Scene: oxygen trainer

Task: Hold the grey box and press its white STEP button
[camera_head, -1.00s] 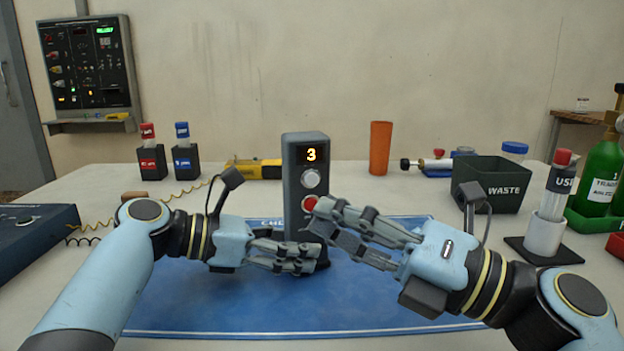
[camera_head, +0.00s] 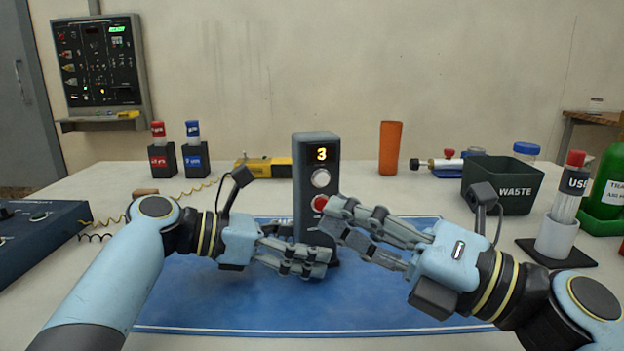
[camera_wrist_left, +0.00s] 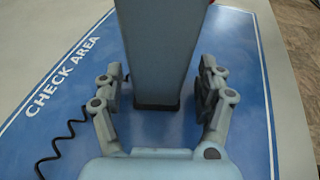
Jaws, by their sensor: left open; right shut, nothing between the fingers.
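The grey box (camera_head: 304,160) stands upright on the blue mat (camera_head: 220,300), its display reading 3. Its round white button (camera_head: 320,178) is uncovered, above a red button (camera_head: 320,203). My left gripper (camera_head: 308,262) is open low at the box. In the left wrist view, the box (camera_wrist_left: 158,60) stands between the two fingers of my left gripper (camera_wrist_left: 158,92), with a gap on each side. My right gripper (camera_head: 328,218) is shut and empty, its tips below the white button, overlapping the box's lower front in the picture. Whether they touch it I cannot tell.
A WASTE bin (camera_head: 510,186), an orange cup (camera_head: 389,148) and a white holder (camera_head: 555,238) stand to the right. A dark blue console (camera_head: 35,225) is at left. The mat's front is clear.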

